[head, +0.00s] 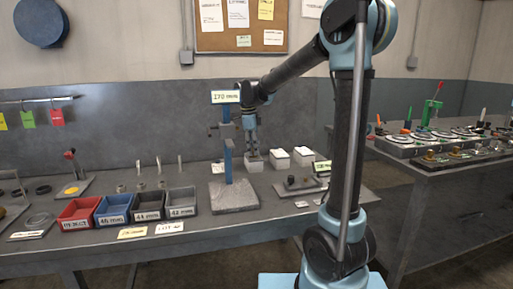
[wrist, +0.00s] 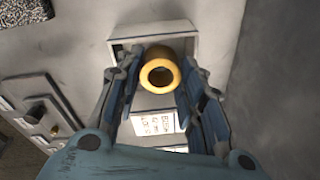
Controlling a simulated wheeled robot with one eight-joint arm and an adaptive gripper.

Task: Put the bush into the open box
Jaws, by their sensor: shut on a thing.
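The bush, a bronze-gold ring (wrist: 159,74), is held between my gripper's fingers in the wrist view, with its bore facing the camera. My gripper (wrist: 155,82) is shut on it. The open box is pale and stands on the bench below the gripper; its wall (wrist: 181,27) shows behind the bush, and part of its inside is hidden by the bush and fingers. In the head view my gripper (head: 253,151) is directly above the open box (head: 255,166). The bush is too small to make out there. How far it is above the box floor cannot be told.
Two white-topped boxes (head: 279,158) (head: 303,156) stand right of the open box. A blue-column gauge stand on a granite base (head: 233,196) is close on the left. A dark fixture (head: 300,184) sits in front. Several coloured bins (head: 112,209) stand farther left.

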